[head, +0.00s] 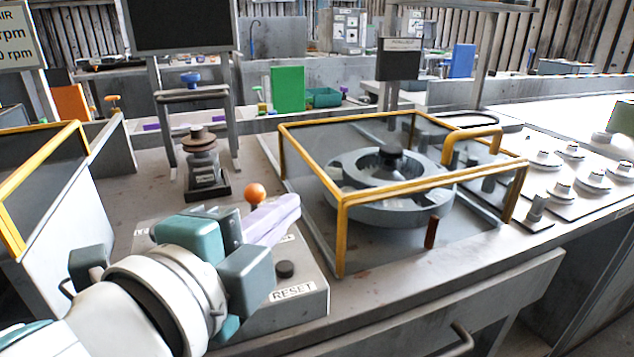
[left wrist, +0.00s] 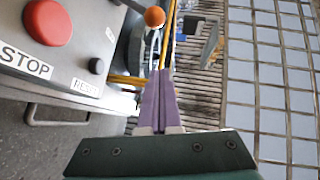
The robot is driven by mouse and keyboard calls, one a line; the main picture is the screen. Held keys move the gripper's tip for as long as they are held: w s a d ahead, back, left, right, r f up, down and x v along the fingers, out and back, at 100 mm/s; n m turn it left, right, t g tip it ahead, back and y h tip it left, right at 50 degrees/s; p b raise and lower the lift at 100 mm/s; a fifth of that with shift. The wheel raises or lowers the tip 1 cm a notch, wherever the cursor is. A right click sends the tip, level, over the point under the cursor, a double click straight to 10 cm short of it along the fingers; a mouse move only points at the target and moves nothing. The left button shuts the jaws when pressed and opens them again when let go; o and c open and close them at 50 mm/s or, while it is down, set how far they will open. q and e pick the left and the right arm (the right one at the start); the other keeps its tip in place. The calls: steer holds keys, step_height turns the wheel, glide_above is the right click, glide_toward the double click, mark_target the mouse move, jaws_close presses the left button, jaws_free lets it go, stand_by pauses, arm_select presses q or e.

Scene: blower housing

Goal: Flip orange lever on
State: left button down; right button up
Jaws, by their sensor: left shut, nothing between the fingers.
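The orange ball knob (head: 255,193) of the lever stands above the grey control box (head: 318,300); most of the lever's shaft is hidden behind my gripper. My left gripper (head: 296,203) is shut and empty, its pale purple fingers pointing right, just beside and below the knob. In the left wrist view the orange knob (left wrist: 155,17) shows just beyond and slightly left of the closed fingertips (left wrist: 163,72). I cannot tell whether the fingers touch the lever. My right gripper is not in view.
A black button (head: 285,269) with a RESET label is on the box's front right. A red STOP button (left wrist: 47,22) shows in the left wrist view. A yellow-framed guard (head: 342,230) around the blower housing (head: 350,205) stands close on the right. A small dark fixture (head: 205,165) stands behind.

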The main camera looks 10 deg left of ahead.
mark_target(257, 204)
arm_select(q)
steer(key=shift+w+a+f, duration=0.25)
steer(key=shift+w+a, duration=0.4)
steer(key=shift+a, duration=0.2)
steer(key=shift+w+a+f, duration=0.25)
steer(key=shift+w+a, duration=0.35)
steer(key=shift+a, duration=0.25)
